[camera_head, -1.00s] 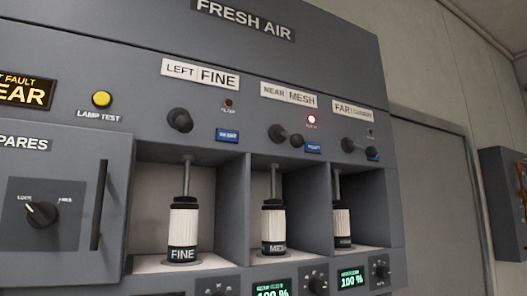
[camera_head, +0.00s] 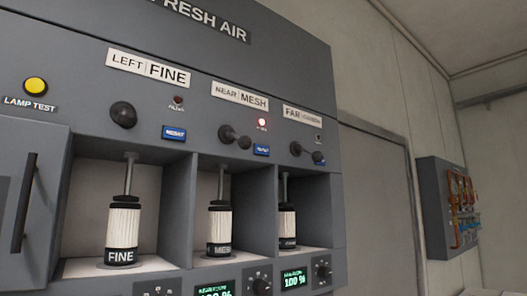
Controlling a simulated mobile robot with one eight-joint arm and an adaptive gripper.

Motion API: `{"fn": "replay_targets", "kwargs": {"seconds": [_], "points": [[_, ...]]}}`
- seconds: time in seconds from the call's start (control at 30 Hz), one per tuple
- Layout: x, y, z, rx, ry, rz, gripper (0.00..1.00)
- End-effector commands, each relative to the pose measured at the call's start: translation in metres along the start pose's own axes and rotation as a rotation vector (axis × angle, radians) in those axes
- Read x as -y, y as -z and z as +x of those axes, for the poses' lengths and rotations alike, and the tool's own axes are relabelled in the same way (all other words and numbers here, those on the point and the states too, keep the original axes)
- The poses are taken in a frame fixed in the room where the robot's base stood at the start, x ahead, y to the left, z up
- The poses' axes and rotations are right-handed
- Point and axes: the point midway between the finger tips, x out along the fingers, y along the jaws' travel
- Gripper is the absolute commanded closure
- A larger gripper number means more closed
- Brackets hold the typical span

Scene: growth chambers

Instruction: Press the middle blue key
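Three blue keys sit in a row on the grey Fresh Air panel, in the head view. The middle blue key (camera_head: 262,150) is under the NEAR MESH label (camera_head: 240,96), just right of a dark lever knob and below a lit red lamp (camera_head: 262,122). The far blue key (camera_head: 319,161) is partly hidden by the far lever knob (camera_head: 297,148). My gripper is not in view.
Below the keys, three open bays hold white cartridges, the left one (camera_head: 123,228) marked FINE. Green displays and knobs line the lower edge. A yellow lamp test button (camera_head: 35,86) is at left. A grey door (camera_head: 375,210) and a wall box with pipes (camera_head: 447,205) stand right.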

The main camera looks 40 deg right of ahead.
Motion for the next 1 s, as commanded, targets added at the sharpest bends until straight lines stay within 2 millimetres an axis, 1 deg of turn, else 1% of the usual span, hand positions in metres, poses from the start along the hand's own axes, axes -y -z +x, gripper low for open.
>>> {"fn": "replay_targets", "kwargs": {"seconds": [0.03, 0.07, 1.0], "points": [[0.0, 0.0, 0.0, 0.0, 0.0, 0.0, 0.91], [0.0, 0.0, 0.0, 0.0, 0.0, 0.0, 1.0], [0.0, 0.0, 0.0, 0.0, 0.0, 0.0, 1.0]]}}
